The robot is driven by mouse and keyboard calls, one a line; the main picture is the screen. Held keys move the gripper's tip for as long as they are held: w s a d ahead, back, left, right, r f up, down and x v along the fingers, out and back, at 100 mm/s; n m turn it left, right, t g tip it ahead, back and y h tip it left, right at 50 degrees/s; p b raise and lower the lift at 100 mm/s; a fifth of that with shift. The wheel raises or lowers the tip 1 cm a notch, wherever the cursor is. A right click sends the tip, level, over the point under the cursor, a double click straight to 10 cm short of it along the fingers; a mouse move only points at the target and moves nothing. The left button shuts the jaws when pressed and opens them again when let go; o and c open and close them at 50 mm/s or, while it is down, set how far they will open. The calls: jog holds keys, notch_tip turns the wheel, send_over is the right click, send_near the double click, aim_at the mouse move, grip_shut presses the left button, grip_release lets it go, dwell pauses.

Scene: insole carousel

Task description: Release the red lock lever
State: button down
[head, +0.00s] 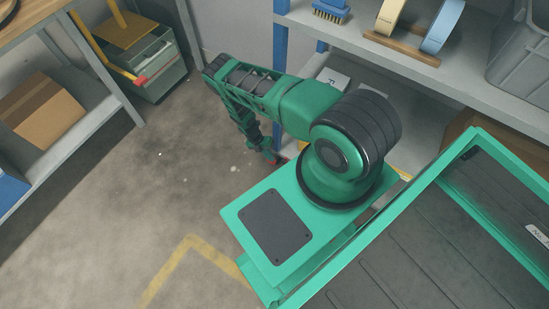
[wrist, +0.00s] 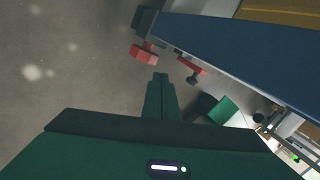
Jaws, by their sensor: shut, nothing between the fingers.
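In the wrist view a small red lever (wrist: 190,63) with a dark knob sits against the edge of a long blue surface. I cannot tell for sure which of these red parts is the lock lever. My gripper (wrist: 159,78) is shut and empty, with its tips below and between the two red parts, apparently apart from them. In the head view my gripper (head: 271,158) hangs low near the shelf, small and partly unclear, with a bit of red at its tip.
A shelf unit (head: 400,65) stands at the back right, holding a blue brush (head: 330,10) and a grey bin (head: 520,60). A bench with a cardboard box (head: 40,108) is at the left. A grey container (head: 160,65) stands behind it. Open floor (head: 170,180) lies between.

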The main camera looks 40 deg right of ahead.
aim_at(284, 162)
jog(key=v, duration=0.9)
jog(key=shift+r, duration=0.5)
jog(key=shift+w+a+f, duration=0.15)
jog(key=shift+w+a, duration=0.1)
jog(key=shift+w, duration=0.2)
jog(key=shift+d, duration=0.15)
jog(key=shift+s, duration=0.1)
jog(key=s+d+f, duration=0.4)
jog(key=s+f, duration=0.3)
jog(key=f, duration=0.1)
jog(key=shift+f, duration=0.2)
jog(key=shift+d, duration=0.15)
